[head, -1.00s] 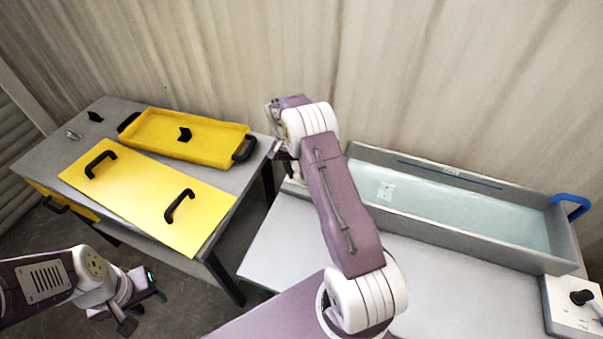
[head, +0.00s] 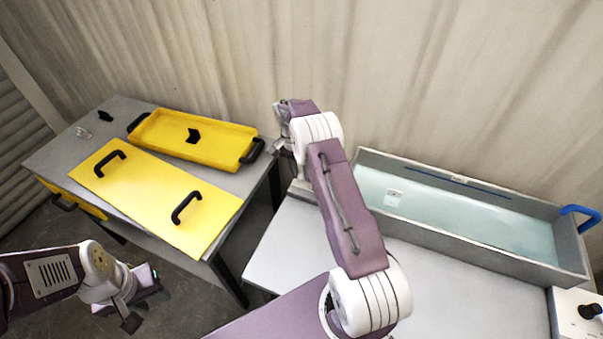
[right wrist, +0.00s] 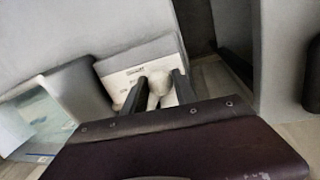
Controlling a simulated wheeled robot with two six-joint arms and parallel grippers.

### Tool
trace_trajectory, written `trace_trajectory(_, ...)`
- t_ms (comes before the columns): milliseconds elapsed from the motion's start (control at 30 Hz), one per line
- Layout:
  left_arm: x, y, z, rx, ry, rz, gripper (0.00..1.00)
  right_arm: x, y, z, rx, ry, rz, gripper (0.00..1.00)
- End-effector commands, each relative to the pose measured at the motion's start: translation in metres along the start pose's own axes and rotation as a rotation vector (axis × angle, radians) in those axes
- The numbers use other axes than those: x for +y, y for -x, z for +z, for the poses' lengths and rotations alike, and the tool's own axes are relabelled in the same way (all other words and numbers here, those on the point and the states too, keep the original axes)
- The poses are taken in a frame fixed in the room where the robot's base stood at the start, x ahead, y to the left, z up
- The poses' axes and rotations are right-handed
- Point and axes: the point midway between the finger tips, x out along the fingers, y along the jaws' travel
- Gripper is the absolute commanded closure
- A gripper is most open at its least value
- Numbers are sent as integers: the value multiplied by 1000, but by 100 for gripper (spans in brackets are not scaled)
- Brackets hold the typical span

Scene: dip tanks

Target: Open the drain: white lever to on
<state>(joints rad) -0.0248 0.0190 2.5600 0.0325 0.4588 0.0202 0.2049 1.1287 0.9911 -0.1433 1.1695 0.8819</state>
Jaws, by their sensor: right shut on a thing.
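The white lever (right wrist: 156,88) shows in the right wrist view, in front of a pale plate (right wrist: 142,66) with small dark lettering too blurred to read. My right gripper (right wrist: 156,90) has its two dark fingers on either side of the lever and is shut on it. In the head view my right gripper (head: 285,140) is at the left end of the water tank, mostly hidden by its own wrist, and the lever cannot be made out there. My left gripper (head: 138,300) hangs low at the left over the floor, away from the tables; its jaw opening is unclear.
The grey tank (head: 470,238) holds clear water and has a blue handle (head: 580,214) at right. A white box with a black knob (head: 590,311) is at the right edge. The left table holds a yellow tray (head: 205,150) and a yellow lid (head: 150,202) with black handles.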

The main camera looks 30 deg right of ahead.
Motion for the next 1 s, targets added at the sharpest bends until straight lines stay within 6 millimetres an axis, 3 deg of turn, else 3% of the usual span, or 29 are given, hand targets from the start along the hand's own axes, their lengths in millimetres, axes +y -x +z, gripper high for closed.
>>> trace_trajectory(33,0,0,0,0,0,0,64,-1,2,-2,6,-2,-7,100)
trace_trajectory(67,0,0,0,0,0,0,64,-1,2,-2,6,-2,-7,58)
trace_trajectory(100,0,0,0,0,0,0,64,-1,2,-2,6,-2,-7,46)
trace_trajectory(467,0,-1,0,0,0,0,64,-1,5,-1,4,0,-4,45)
trace_trajectory(800,0,-4,0,0,0,0,64,-1,74,-1,6,0,-7,45)
trace_trajectory(1000,0,-2,0,0,0,0,64,-1,92,-1,5,0,-5,45)
